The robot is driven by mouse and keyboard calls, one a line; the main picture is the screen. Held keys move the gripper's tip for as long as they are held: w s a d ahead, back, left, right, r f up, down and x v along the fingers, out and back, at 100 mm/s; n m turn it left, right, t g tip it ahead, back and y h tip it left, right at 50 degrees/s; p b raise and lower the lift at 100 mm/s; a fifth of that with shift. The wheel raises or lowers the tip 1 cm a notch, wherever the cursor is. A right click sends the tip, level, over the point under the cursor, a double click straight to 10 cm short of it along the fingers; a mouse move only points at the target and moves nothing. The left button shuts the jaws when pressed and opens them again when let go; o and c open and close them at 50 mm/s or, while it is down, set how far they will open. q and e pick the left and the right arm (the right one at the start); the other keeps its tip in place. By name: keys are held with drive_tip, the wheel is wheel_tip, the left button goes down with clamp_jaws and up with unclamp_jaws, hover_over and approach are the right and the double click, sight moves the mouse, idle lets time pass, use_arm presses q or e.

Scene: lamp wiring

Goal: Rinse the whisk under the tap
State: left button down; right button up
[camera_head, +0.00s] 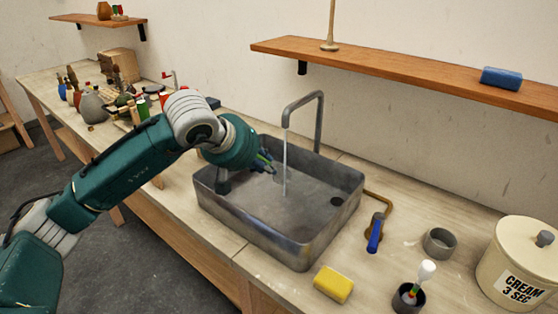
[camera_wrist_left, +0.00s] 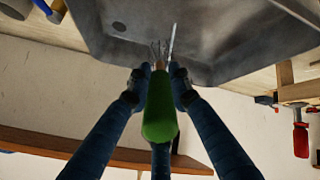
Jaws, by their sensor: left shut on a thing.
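My left gripper (camera_head: 264,163) reaches over the left part of the metal sink (camera_head: 309,255). It is shut on the whisk, whose green handle (camera_wrist_left: 160,112) points toward the wrist camera. The whisk's thin wires (camera_wrist_left: 158,53) stick out beyond the fingers (camera_wrist_left: 158,80) over the basin. The grey tap (camera_head: 319,120) arches over the sink's back, and a thin water stream (camera_head: 285,165) falls from it. In the left wrist view the stream (camera_wrist_left: 173,40) runs close beside the wires; I cannot tell whether it touches them. My right gripper is not in view.
A yellow sponge (camera_head: 333,284), a blue-handled tool (camera_head: 375,233), a grey ring-like cup (camera_head: 439,243), a dark cup with a brush (camera_head: 409,296) and a cream canister (camera_head: 520,265) stand right of the sink. A wooden shelf (camera_head: 400,68) hangs above. Clutter fills the bench's far left.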

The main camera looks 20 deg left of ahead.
sight(260, 158)
use_arm(q)
drive_tip(key=shift+r, duration=0.1)
idle(0.4)
drive_tip(key=shift+s+d+r+p, duration=0.2)
drive_tip(key=shift+s+r+p, duration=0.05)
drive_tip(key=shift+s+r, duration=0.6)
drive_tip(key=shift+s+d+r+p, duration=0.2)
drive_tip(key=shift+s+r+p, duration=0.1)
drive_tip(key=shift+s+r, duration=0.5)
drive_tip(key=shift+s+d+r+p, duration=0.2)
drive_tip(key=shift+s+r+p, duration=0.05)
drive_tip(key=shift+s+r, duration=0.6)
